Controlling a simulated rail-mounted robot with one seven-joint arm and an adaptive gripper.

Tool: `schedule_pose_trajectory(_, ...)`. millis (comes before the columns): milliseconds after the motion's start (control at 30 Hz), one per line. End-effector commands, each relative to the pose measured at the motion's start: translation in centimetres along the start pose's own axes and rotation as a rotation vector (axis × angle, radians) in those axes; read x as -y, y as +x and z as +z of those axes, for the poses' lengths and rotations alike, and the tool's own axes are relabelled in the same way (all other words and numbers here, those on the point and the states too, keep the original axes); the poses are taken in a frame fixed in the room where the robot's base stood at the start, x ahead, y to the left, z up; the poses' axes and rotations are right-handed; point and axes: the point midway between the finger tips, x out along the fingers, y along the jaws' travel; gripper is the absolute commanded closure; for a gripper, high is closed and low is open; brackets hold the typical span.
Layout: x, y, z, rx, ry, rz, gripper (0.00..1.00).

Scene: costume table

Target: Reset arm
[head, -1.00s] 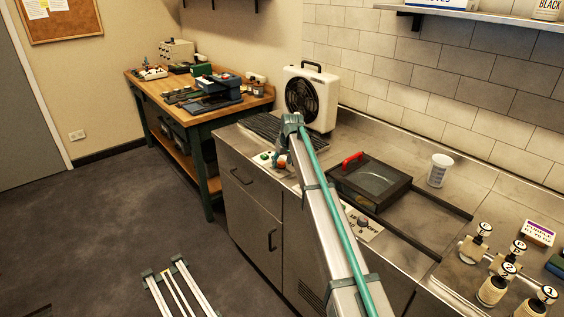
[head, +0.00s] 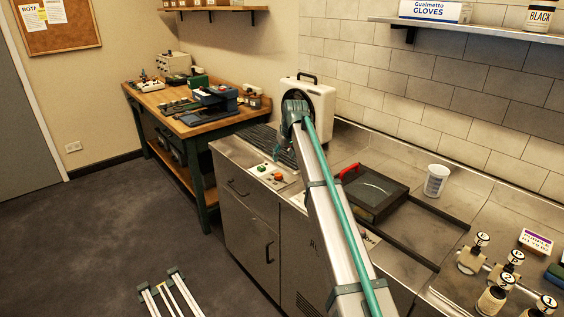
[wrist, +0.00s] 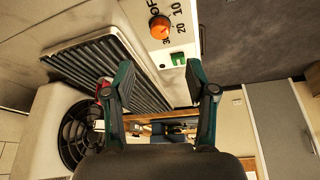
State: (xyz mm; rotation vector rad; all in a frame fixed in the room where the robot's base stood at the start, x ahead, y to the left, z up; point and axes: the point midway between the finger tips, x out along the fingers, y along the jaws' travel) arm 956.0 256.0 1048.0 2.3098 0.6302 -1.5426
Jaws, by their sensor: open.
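My gripper (wrist: 157,88) is open in the wrist view, with its two dark fingers spread apart and nothing between them. In the head view my arm reaches up from the lower right, and my gripper (head: 279,150) hangs at its far end beside the white fan. The fingers are small and partly hidden there. The gripper is near the ribbed grille and the control panel with an orange knob (wrist: 160,27) and a green switch (wrist: 178,58).
The white fan (head: 318,103) stands on the steel counter against the tiled wall. A dark framed tray with a red handle (head: 370,193) and a white cup (head: 436,180) lie right of my arm. A wooden workbench (head: 170,122) stands beyond. Open floor lies at left.

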Motion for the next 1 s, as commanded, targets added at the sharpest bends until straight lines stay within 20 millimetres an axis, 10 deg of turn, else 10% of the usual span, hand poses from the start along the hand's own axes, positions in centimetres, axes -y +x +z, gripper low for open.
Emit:
schedule_pose_trajectory(567,1.4,1.1,0.2,-0.007,-0.003,-0.009,0.44)
schedule_pose_trajectory(833,10.4,11.9,1.9,-0.066,-0.002,-0.071,0.44)
schedule_pose_trajectory(1000,13.4,20.4,8.6,-0.038,0.041,-0.095,0.44)
